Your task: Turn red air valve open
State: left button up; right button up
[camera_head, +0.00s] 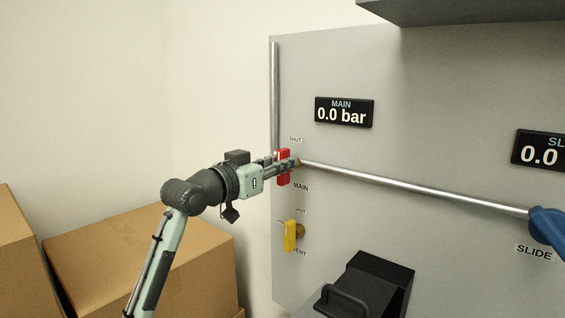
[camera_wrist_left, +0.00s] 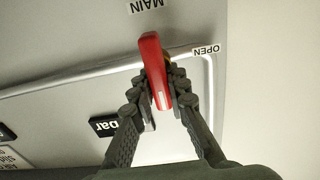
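The red air valve handle (camera_head: 284,173) stands upright on the grey panel, at the left end of the horizontal pipe and below the MAIN display. My left gripper (camera_head: 284,163) reaches it from the left. In the left wrist view, the red handle (camera_wrist_left: 153,62) lies between the two fingers of my left gripper (camera_wrist_left: 162,84). The fingers are drawn in close along both sides of it and look shut on it. The OPEN label (camera_wrist_left: 206,50) shows to the right of the handle. The valve's hub is mostly hidden. My right gripper is not in view.
The MAIN display (camera_head: 344,112) reads 0.0 bar. A yellow valve handle (camera_head: 290,236) sits below the red one. A metal pipe (camera_head: 420,188) runs right to a blue part (camera_head: 546,226). A black box (camera_head: 372,285) stands below. Cardboard boxes (camera_head: 140,255) stand at left.

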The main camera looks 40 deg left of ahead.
pick_arm(q)
jog(key=shift+n, duration=0.3)
grip_shut()
jog(key=n, duration=0.3)
jog(key=shift+a+n, duration=0.25)
jog(key=shift+n, duration=0.05)
jog(key=n, duration=0.4)
jog(key=shift+a+f+n, duration=0.2)
jog(key=shift+n, duration=0.1)
jog(key=shift+a+f+n, duration=0.1)
jog(key=shift+f+n, duration=0.1)
jog(key=shift+n, duration=2.05)
jog(key=shift+a+f+n, duration=0.1)
jog(key=shift+f+n, duration=0.1)
jog(key=shift+n, duration=2.05)
jog(key=o, duration=0.7)
grip_release()
jog(key=shift+o, duration=0.2)
